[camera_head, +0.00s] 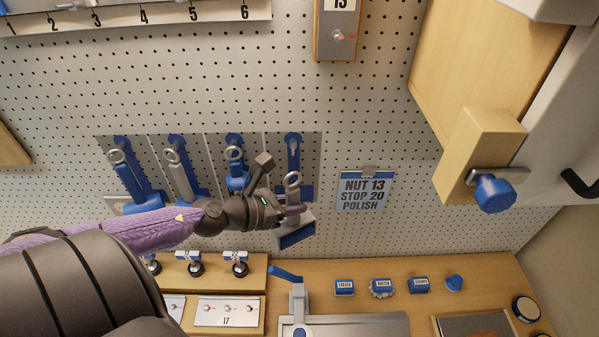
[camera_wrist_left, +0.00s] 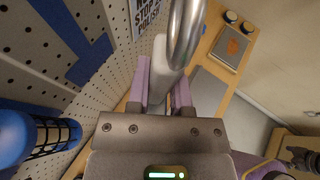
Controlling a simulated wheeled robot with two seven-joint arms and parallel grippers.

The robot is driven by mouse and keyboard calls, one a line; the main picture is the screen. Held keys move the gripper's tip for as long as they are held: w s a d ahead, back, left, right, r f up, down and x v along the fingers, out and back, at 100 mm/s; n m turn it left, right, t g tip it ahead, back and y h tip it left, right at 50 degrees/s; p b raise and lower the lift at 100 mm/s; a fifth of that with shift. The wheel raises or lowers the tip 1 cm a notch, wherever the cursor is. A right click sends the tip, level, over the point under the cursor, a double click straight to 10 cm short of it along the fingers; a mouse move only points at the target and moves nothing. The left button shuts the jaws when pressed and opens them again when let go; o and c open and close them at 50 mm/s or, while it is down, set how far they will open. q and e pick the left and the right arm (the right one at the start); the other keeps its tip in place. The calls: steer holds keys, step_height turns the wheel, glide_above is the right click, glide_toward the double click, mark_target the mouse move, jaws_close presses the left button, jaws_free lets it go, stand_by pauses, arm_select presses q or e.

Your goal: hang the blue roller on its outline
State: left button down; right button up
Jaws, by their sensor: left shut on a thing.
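My left gripper (camera_head: 291,208) is shut on the blue roller (camera_head: 296,235), a pale-handled tool with a metal ring on top and a dark blue lower part. In the left wrist view the pale handle (camera_wrist_left: 160,62) stands between the fingers, with the ring close to the camera. The roller is upright in front of the pegboard, just below the bare blue outline (camera_head: 293,150) on the rightmost grey panel. That outline also shows in the wrist view (camera_wrist_left: 92,62). A hook shows at the top of the outline; the ring appears below it and off it. My right gripper is not in view.
Several ringed tools hang to the left, the nearest a blue one (camera_head: 235,180). A sign (camera_head: 365,190) hangs to the right. Below are a wooden bench (camera_head: 480,275) with small blue parts and a blue-handled device (camera_head: 298,300). A wooden cabinet (camera_head: 470,60) stands upper right.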

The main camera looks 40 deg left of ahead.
arm_select(q)
steer(key=shift+w+a+f+b, duration=0.1)
steer(key=shift+w+a+b, duration=0.05)
steer(key=shift+w+b, duration=0.2)
steer(key=shift+w+a+f+b, duration=0.2)
steer(key=shift+w+a+b, duration=0.5)
steer(key=shift+b, duration=0.25)
steer(key=shift+w+a+f+b, duration=0.2)
steer(key=shift+w+a+b, duration=0.85)
steer(key=shift+b, duration=0.5)
steer(key=shift+w+a+f+b, duration=0.2)
steer(key=shift+w+a+b, duration=0.6)
steer(key=shift+w+b, duration=0.6)
steer(key=shift+s, duration=0.15)
steer(key=shift+c, duration=2.2)
jaws_free()
